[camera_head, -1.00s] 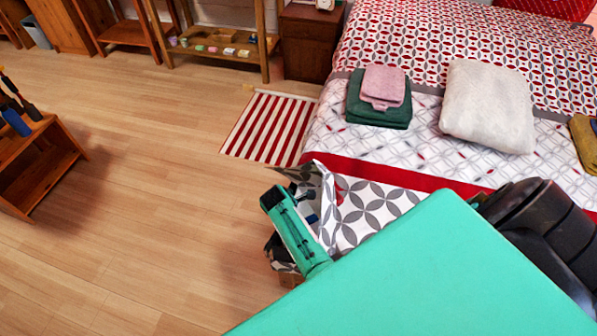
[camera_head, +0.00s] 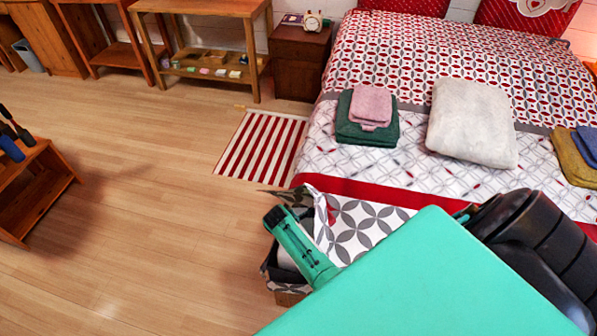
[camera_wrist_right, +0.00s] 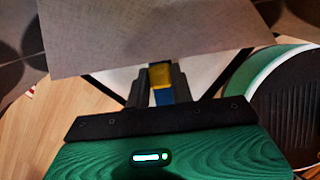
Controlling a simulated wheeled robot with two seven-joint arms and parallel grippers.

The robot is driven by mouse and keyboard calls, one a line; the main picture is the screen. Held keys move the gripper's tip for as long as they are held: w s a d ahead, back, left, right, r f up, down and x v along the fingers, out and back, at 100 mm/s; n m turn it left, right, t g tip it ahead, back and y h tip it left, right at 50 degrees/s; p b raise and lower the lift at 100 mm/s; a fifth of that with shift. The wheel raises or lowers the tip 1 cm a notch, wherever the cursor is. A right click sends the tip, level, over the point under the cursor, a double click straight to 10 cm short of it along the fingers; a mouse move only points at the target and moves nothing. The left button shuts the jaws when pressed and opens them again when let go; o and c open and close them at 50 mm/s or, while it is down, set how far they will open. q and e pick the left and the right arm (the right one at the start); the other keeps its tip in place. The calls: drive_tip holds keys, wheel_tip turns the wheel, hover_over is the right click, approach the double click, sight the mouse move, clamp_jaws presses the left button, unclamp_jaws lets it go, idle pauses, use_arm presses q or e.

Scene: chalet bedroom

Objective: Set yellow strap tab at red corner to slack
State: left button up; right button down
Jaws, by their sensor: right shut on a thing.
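The yellow strap tab (camera_wrist_right: 159,76) shows in the right wrist view, between the fingers of my right gripper (camera_wrist_right: 161,82). The gripper is shut on it. A blue piece (camera_wrist_right: 163,97) shows just below the yellow, also between the fingers. Pale cloth (camera_wrist_right: 120,45) hangs just above the fingertips and hides what lies behind. In the head view the bed's near left corner has its patterned cover (camera_head: 360,222) pushed up into a flap, below a red band (camera_head: 375,191). My teal arm parts cover much of this corner, and the tab cannot be made out there. My left gripper is not in view.
On the bed lie a green towel (camera_head: 352,132) with a pink one (camera_head: 371,106) and a pale cushion (camera_head: 472,122). A striped rug (camera_head: 258,146) lies beside the bed. A wooden shelf (camera_head: 30,190) stands at the left. The floor between is clear.

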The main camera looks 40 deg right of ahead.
drive_tip(key=c, duration=1.2)
unclamp_jaws()
drive_tip(key=v, duration=1.3)
drive_tip(key=shift+r+p, duration=0.35)
drive_tip(key=shift+p, duration=0.05)
